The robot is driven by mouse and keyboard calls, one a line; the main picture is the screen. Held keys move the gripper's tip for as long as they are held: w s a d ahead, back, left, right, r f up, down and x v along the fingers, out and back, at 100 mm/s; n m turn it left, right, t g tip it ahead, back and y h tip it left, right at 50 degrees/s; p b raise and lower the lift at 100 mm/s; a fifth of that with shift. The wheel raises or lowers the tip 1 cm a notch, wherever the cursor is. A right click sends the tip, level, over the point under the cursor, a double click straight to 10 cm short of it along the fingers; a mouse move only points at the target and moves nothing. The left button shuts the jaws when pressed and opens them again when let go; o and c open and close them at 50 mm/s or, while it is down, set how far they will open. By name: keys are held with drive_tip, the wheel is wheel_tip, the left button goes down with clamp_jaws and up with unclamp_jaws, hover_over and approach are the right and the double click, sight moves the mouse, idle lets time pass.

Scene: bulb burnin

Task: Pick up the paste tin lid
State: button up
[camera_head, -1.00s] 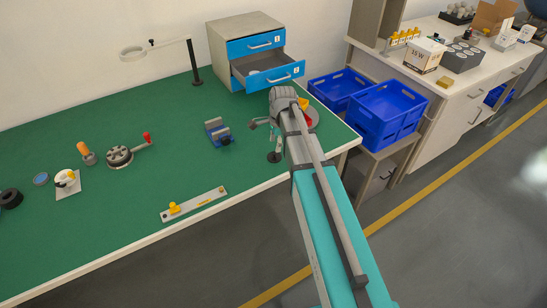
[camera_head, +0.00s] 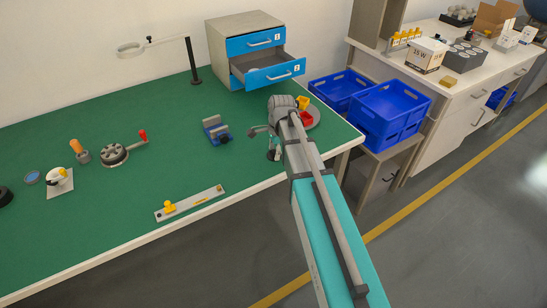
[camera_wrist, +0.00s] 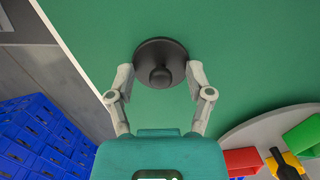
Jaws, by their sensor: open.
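A dark round disc with a raised knob at its centre (camera_wrist: 160,60), which looks like the paste tin lid, lies on the green bench top. It also shows near the bench's front edge in the head view (camera_head: 273,155), partly hidden by my gripper. My gripper (camera_wrist: 160,73) is open above it, one finger to each side of the knob. No contact between fingers and disc can be made out. In the head view my gripper (camera_head: 268,133) is over the right part of the bench, and its fingers are partly hidden.
A round grey tray (camera_wrist: 235,137) with red, green and yellow bins stands close on the right. A small blue vise (camera_head: 217,131) is to the left. Blue crates (camera_head: 388,113) stand beyond the bench's right end. Drawer 2 (camera_head: 275,75) is open.

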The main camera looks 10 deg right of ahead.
idle(0.5)
drive_tip(key=c, duration=0.8)
